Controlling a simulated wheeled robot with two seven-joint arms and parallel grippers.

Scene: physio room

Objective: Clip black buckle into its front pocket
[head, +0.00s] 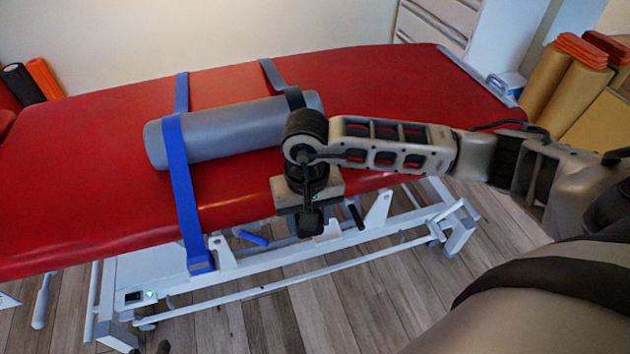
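A dark strap (272,75) runs over the grey roller (235,130) on the red treatment table. Its lower part is hidden behind my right arm and gripper, so the black buckle and its front pocket cannot be made out surely. My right gripper (312,222), on the arm from the right, points down at the table's front edge. A black block shows at its tip; I cannot tell a finger from a held buckle. A small dark tip at the bottom edge, lower left, may be my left gripper (163,347); its fingers are mostly cut off.
A blue strap (185,195) crosses the roller and ends in a blue buckle (200,262) at the table's front. The white table frame (300,283) stands below. Wooden floor (370,310) in front is clear. Tan rolls (565,85) stand at the right.

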